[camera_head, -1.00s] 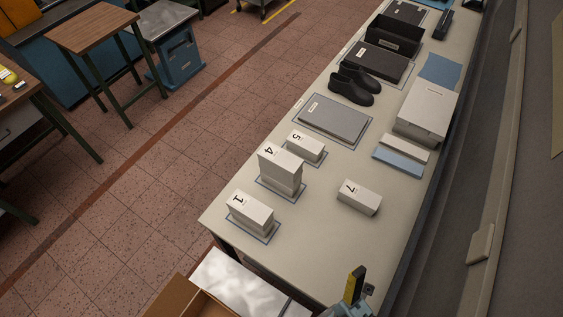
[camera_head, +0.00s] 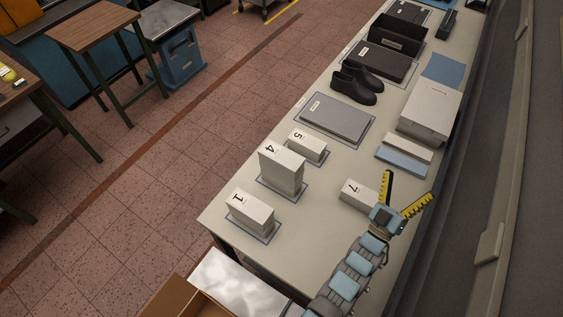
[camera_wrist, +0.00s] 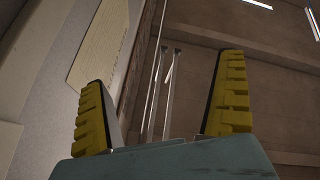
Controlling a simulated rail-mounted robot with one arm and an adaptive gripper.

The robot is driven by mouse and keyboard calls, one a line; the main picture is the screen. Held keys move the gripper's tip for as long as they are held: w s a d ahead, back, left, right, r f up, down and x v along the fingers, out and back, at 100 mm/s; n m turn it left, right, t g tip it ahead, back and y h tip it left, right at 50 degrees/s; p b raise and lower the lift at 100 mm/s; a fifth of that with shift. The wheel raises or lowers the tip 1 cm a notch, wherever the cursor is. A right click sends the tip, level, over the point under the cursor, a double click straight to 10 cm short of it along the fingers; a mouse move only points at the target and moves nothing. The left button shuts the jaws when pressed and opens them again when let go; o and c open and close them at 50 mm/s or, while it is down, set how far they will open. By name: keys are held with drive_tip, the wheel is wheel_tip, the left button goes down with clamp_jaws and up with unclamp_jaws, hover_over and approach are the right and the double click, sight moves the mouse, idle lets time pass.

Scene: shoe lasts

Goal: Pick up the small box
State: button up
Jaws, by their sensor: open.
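Several small white boxes with numbers stand on the long table; which one the task means I cannot tell. Box 7 (camera_head: 353,192) lies alone toward the front right, its right end partly hidden by my gripper. Box 5 (camera_head: 307,146), box 4 (camera_head: 281,170) and box 1 (camera_head: 248,212) stand on grey mats at the left edge. My gripper (camera_head: 411,190) is open and empty, its yellow fingers spread, beside and above the right end of box 7. The wrist view shows the open fingers (camera_wrist: 165,105) with only wall and ceiling beyond, no box.
The table (camera_head: 330,240) has bare room in front of box 7. Behind are a grey flat box (camera_head: 337,118), black shoes (camera_head: 355,83), a large white box (camera_head: 430,108) and a blue-white pair of slabs (camera_head: 402,160). A wall runs along the right. An open cardboard box (camera_head: 180,300) is below the front.

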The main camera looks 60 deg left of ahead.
drive_tip(key=w+a+f+n+g+h+b, duration=0.1)
drive_tip(key=w+a+f+n+g, duration=0.15)
drive_tip(key=w+a, duration=0.35)
drive_tip(key=w+a+f+n+g+b, duration=0.1)
drive_tip(key=w+a+f+n+g, duration=0.2)
drive_tip(key=a, duration=0.6)
drive_tip(key=w+a+f+n+g+h+b, duration=0.1)
drive_tip(key=w+a+f+g, duration=0.35)
drive_tip(key=a, duration=0.25)
wheel_tip(320, 180, up, 4)
drive_tip(key=n+g+h+b, duration=0.5)
drive_tip(key=n+g+h, duration=0.15)
drive_tip(key=g, duration=0.65)
hover_over(282, 154)
drive_tip(key=shift+n, duration=0.3)
drive_tip(key=f+b, duration=0.1)
drive_tip(key=f, duration=0.2)
drive_tip(key=f+b, duration=0.1)
drive_tip(key=f, duration=0.3)
drive_tip(key=shift+s+d+f, duration=0.15)
drive_tip(key=shift+d, duration=0.05)
wheel_tip(282, 154, down, 3)
drive_tip(key=shift+f, duration=0.2)
drive_tip(key=shift+a+f+p, duration=0.2)
drive_tip(key=shift+f+p, duration=0.45)
drive_tip(key=shift+f, duration=2.45)
